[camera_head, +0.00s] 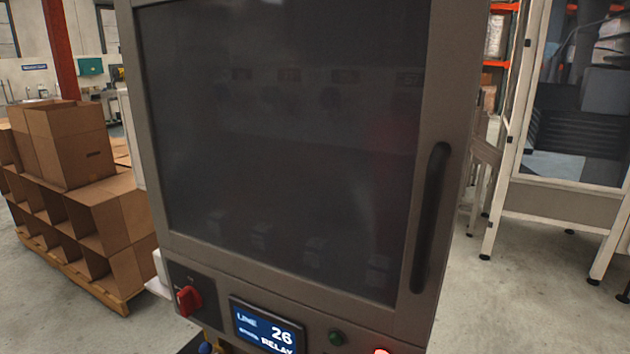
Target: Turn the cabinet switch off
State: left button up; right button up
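A grey cabinet (456,100) with a large dark glass door (290,140) fills the middle of the head view. A red rotary switch (188,299) sits on a dark plate at the cabinet's lower left, below the glass. Its knob looks tilted; the markings around it are too small to read. A small display (265,328) to the right of the switch reads "LINE 26" and "RELAY", with one word blurred. Neither of my grippers shows in the head view.
A black vertical handle (430,218) is on the door's right side. A green button (336,337) and a lit red one (381,351) sit at the lower edge. Cardboard boxes (72,145) are stacked on the left. A framed machine enclosure (565,200) stands on the right.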

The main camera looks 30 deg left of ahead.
aim_at(188, 298)
jog(key=j+u, duration=0.2)
jog(key=u, duration=1.3)
